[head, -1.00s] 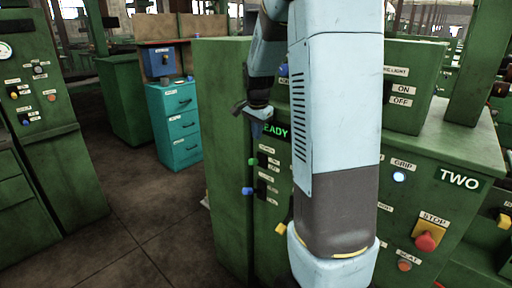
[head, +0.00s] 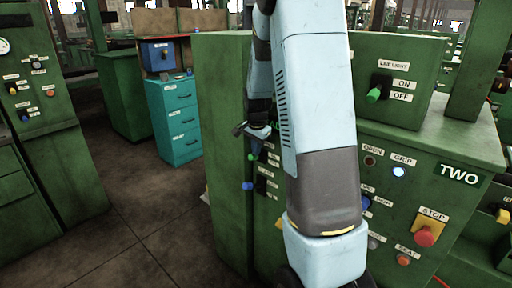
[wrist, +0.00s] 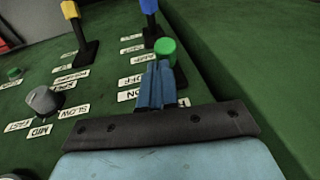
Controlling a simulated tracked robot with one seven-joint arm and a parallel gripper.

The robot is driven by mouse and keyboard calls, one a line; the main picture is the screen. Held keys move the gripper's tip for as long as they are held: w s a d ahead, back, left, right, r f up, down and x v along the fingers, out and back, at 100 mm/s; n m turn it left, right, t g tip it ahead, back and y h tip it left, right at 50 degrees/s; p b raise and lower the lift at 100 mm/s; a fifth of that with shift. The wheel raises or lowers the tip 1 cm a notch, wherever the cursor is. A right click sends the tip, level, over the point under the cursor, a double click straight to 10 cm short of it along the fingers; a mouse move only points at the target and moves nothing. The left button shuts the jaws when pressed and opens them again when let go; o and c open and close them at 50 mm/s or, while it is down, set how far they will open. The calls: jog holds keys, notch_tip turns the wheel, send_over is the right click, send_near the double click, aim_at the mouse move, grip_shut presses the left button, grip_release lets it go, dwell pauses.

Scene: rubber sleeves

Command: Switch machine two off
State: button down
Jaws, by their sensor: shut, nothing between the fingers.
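Machine two is a green cabinet with a TWO plate (head: 458,174) on its right front. Its narrow left panel carries a green-knobbed lever (head: 251,157) and a blue-knobbed lever (head: 248,186). My gripper (head: 254,131) is shut and empty, just above the green knob. In the wrist view its blue fingers (wrist: 157,78) point at that green knob (wrist: 165,47), beside ON and OFF labels. I cannot tell whether they touch. The blue knob (wrist: 149,6) and a yellow knob (wrist: 70,9) lie beyond. My arm hides part of the panel.
A red STOP button (head: 425,237) on a yellow base and a green-knobbed line light switch (head: 374,95) are at right. A grey selector (wrist: 43,100) is left of my fingers. A teal drawer cabinet (head: 173,121) stands behind left. The left floor is clear.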

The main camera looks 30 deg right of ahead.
aim_at(253, 159)
jog(key=shift+a+f+h, duration=0.1)
jog(key=shift+a+h, duration=0.15)
jog(key=shift+h, duration=0.05)
jog(key=shift+s+a+f+t+h, duration=0.15)
jog(key=shift+s+a+f+h, duration=0.05)
jog(key=shift+a+f, duration=0.25)
jog(key=shift+s+a+f+t+h, duration=0.2)
jog(key=shift+a+f, duration=0.15)
jog(key=shift+f, duration=0.15)
jog(key=shift+s+a+f, duration=0.15)
jog(key=shift+a+f, duration=0.2)
jog(key=shift+f, duration=0.45)
jog(key=shift+r, duration=0.8)
jog(key=shift+r, duration=0.1)
